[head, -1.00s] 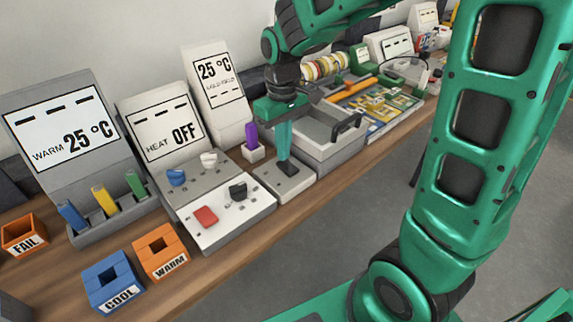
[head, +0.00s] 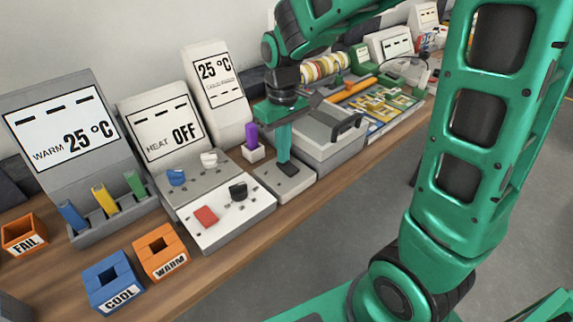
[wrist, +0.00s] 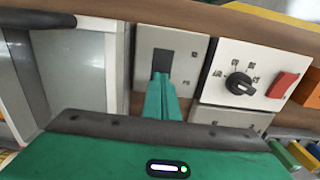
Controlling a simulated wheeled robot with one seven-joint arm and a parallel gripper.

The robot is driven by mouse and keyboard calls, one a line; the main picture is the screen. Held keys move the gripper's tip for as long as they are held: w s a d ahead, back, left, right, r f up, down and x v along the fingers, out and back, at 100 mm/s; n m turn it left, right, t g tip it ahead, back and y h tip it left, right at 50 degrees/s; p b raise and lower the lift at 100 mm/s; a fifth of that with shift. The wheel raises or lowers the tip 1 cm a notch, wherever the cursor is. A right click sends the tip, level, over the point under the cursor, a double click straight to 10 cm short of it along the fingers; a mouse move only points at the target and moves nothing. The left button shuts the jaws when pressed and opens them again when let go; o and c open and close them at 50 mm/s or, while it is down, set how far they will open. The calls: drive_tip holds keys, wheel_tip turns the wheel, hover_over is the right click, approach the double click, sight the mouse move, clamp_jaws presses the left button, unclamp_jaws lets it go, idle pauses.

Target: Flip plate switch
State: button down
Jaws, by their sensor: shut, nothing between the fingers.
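A small light grey box (head: 300,185) with a black switch (head: 289,168) on its top stands on the bench, right of the white panel. The box (wrist: 190,50) and the black switch (wrist: 163,58) also show in the wrist view. My gripper (head: 284,159) points down at this switch, shut and empty. In the wrist view, my green fingertips (wrist: 160,80) are together at the near end of the switch and hide part of it. Contact with the switch cannot be told for certain. A display (head: 165,128) reads "HEAT OFF".
A white panel (head: 225,222) with a red button and black knob is left of the box. A grey lidded container (head: 325,150) is close on the right, its dark handle sticking out. A purple item (head: 251,134) stands behind. Orange and blue bins stand at front left.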

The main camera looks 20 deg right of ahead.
drive_tip(key=shift+f, duration=0.3)
drive_tip(key=shift+r, duration=0.1)
wheel_tip(320, 180, up, 7)
idle(1.0)
idle(0.4)
drive_tip(key=s+d+f+m, duration=0.1)
drive_tip(key=s+d+m, duration=0.4)
drive_tip(key=s+d, duration=0.3)
drive_tip(key=s+d+f+m, duration=0.2)
drive_tip(key=s+d+m, duration=0.3)
drive_tip(key=s+d, duration=0.4)
drive_tip(key=s, duration=0.6)
drive_tip(key=shift+s+d, duration=0.15)
drive_tip(key=shift+s, duration=0.05)
